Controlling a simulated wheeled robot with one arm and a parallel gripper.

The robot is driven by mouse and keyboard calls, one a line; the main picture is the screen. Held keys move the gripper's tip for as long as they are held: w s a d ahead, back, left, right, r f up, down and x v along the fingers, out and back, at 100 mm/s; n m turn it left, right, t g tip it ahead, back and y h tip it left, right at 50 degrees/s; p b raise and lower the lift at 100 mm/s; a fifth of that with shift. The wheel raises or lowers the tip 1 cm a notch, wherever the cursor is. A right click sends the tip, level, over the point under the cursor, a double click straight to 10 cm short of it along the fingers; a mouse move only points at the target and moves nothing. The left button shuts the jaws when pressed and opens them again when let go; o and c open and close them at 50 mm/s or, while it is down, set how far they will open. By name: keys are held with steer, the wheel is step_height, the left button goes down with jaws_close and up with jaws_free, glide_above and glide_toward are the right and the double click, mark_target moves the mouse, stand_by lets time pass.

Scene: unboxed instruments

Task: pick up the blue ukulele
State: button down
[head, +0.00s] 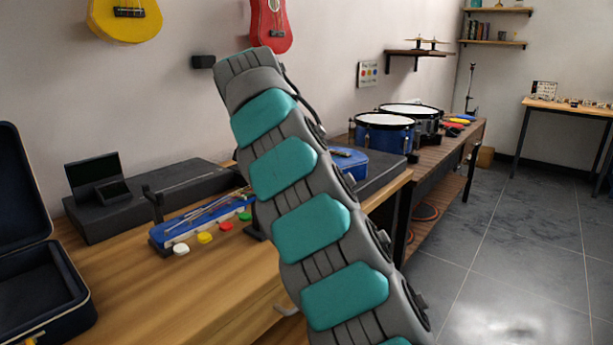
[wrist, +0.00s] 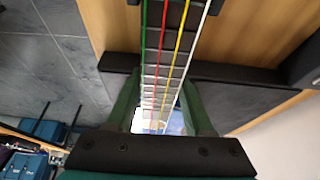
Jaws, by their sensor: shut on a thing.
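My gripper (wrist: 160,82) shows in the wrist view with its two green fingers on either side of a dark fretted neck (wrist: 165,55). The neck carries green, red, yellow and white strings and runs from the top edge down between the fingers. The gripper is shut on this neck. A small pale blue patch shows beyond the fingers, and I take the neck to be the blue ukulele's. In the head view a blue body (head: 352,164) shows partly behind my arm, on the dark surface at the bench's right end. My arm hides the gripper and the neck there.
A yellow ukulele (head: 124,18) and a red one (head: 270,25) hang on the wall. Drums (head: 384,135) stand beyond; the floor at right is clear.

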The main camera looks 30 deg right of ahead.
steer(key=shift+r, duration=0.9)
steer(key=shift+a+r, duration=0.1)
steer(key=shift+r, duration=0.8)
